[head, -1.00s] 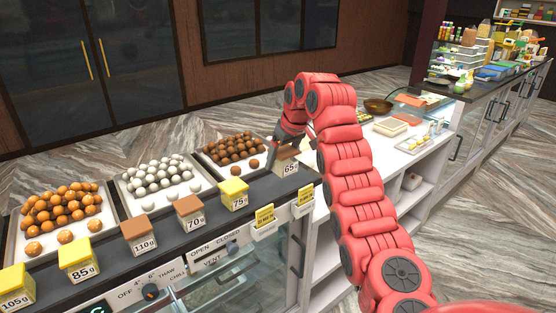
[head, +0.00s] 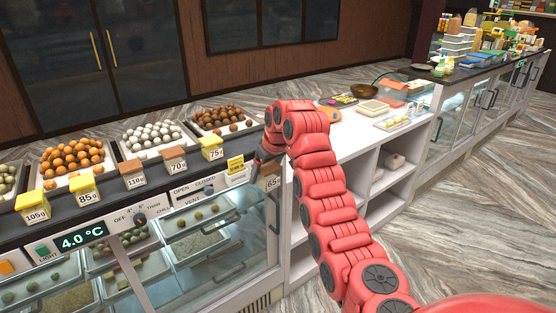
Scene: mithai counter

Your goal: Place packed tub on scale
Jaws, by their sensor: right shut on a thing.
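My right gripper (head: 266,160) comes in from the right side and is shut on a small packed tub (head: 271,183) with a brown top and a white label reading 65 g. The tub hangs in front of the right end of the display case, off the counter top. My gripper and wrist hide part of it. My left gripper is not in view.
Several other labelled tubs, such as the 75 g tub (head: 212,148), stand along the dark ledge before trays of sweets (head: 155,139). The white counter (head: 348,126) to the right bears a brown bowl (head: 364,90) and trays. Shelves are open below.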

